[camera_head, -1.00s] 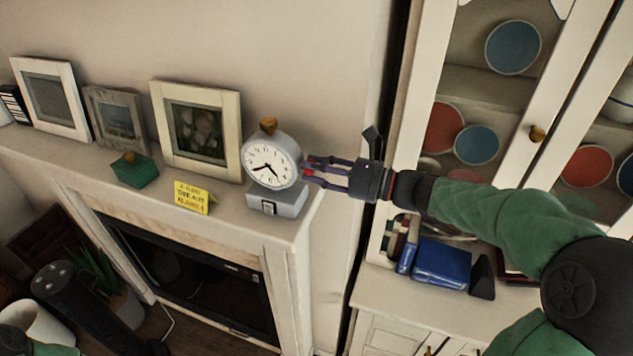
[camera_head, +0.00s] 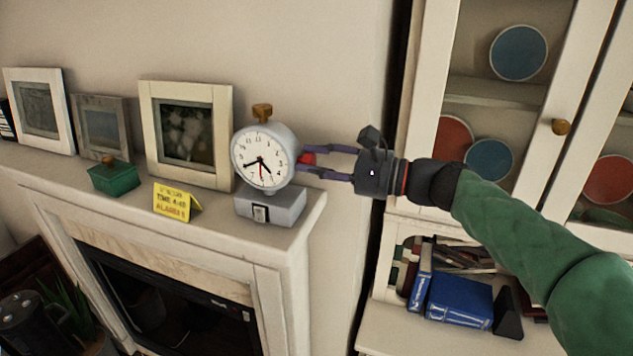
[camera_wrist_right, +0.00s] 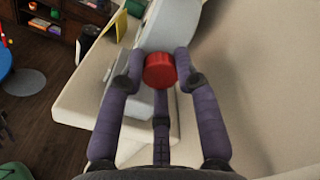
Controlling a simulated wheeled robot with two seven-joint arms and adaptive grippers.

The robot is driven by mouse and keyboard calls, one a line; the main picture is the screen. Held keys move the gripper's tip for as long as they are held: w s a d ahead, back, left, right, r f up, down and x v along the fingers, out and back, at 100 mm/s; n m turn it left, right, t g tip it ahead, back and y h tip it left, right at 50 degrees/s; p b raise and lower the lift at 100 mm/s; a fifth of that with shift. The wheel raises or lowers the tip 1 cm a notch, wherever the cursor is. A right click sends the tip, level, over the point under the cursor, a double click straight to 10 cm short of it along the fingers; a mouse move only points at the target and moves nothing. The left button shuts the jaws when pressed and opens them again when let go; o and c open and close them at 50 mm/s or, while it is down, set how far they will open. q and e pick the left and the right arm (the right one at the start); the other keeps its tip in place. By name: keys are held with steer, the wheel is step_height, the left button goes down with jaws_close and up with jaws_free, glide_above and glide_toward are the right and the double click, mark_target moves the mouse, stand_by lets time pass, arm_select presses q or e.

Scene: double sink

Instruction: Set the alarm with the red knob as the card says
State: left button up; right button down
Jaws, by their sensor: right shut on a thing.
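A grey alarm clock (camera_head: 264,154) with a white dial and brown top knob stands on a grey base (camera_head: 271,206) at the mantel's right end. Its black hands point near 8 and between 4 and 5; a thin red hand points about straight down. The red knob (camera_head: 307,159) is on the clock's right side. My right gripper (camera_head: 306,161) comes from the right and is shut on this knob (camera_wrist_right: 159,71), a finger on each side. A yellow card (camera_head: 177,203) stands left of the base; its lines seem to mention TIME and ALARM, figures unclear. My left gripper is not in view.
The mantel (camera_head: 220,216) also holds a green box (camera_head: 115,178) with a brown knob and several picture frames, one (camera_head: 190,140) just left of the clock. A cabinet with plates stands right.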

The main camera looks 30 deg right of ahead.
steer(key=shift+r+n+b, duration=0.1)
steer(key=shift+n+b, duration=0.7)
steer(key=shift+b, duration=0.15)
steer(key=c, duration=0.9)
jaws_free()
steer(key=shift+a, duration=0.15)
steer(key=v, duration=1.2)
